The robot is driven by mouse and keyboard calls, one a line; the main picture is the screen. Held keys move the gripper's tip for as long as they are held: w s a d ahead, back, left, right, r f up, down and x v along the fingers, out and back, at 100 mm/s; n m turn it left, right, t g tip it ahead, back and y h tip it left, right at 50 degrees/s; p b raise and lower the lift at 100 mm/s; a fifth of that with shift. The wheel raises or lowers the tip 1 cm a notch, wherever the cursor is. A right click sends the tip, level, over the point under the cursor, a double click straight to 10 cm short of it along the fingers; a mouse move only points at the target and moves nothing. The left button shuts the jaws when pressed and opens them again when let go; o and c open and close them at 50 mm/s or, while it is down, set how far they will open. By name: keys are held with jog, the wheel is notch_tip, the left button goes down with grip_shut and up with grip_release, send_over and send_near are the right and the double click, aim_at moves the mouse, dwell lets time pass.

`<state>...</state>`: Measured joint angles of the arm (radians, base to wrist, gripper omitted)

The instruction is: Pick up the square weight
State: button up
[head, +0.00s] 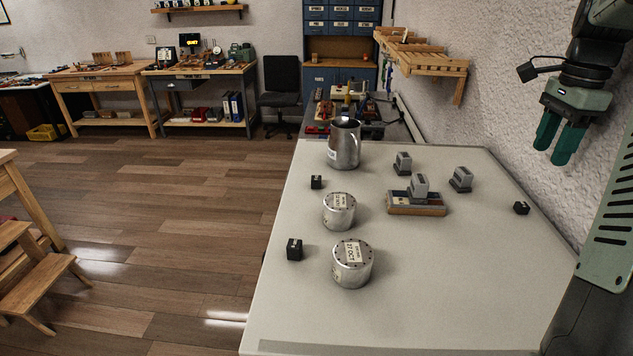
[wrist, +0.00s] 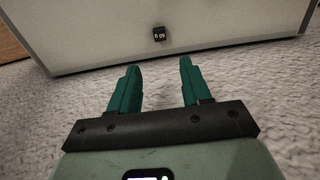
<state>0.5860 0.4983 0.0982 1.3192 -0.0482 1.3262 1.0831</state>
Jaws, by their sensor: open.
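Three small black square blocks with pale labels stand apart on the light table: one at the right (head: 521,207), one at the back left (head: 316,182) and one at the front left (head: 294,249). I cannot tell from their labels which is the named weight. My gripper (head: 553,143) hangs at the upper right, above and to the right of the table, with green fingers apart and nothing between them. In the wrist view, one black block (wrist: 159,34) lies beyond the open fingers (wrist: 159,75), well clear of them.
On the table (head: 440,290) stand a metal jug (head: 344,145), two round labelled metal tins (head: 339,212) (head: 352,265), and grey handled pieces (head: 403,163) (head: 461,179). Another grey piece sits on a wooden-edged base (head: 416,208). The front right of the table is clear. A rough wall (head: 590,85) is close to the gripper.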

jog(key=shift+o, duration=0.3)
jog(key=shift+o, duration=0.6)
jog(key=shift+r, duration=0.1)
